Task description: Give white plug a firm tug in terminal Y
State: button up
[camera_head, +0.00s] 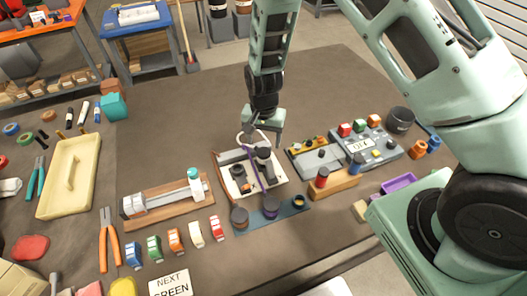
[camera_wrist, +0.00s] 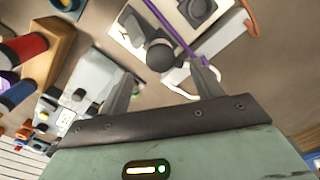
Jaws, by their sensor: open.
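My gripper (camera_head: 263,136) is open and points down over the back edge of a pale board (camera_head: 276,184) carrying dark round parts and a purple strip. In the wrist view its two fingers (camera_wrist: 165,78) are apart, with nothing clearly held between them. A thin white curved lead (camera_wrist: 177,82) shows between the fingers, near a dark round knob (camera_wrist: 160,56); I cannot tell if they touch. A small white block (camera_head: 196,235) stands in a row of coloured blocks at the front; I cannot tell if it is a plug. No letter Y is legible.
A grey box marked OFF (camera_head: 376,150) with coloured buttons stands right of the board. A wooden stand with a red-topped cylinder (camera_head: 322,178) is nearer. A cylinder on a wooden base (camera_head: 165,203) lies left. The table behind is largely clear.

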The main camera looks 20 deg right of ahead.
aim_at(264, 152)
notch_tip(264, 152, down, 8)
jog(key=shift+r+p, duration=0.1)
jog(key=shift+p, duration=0.7)
jog(key=c, duration=1.1)
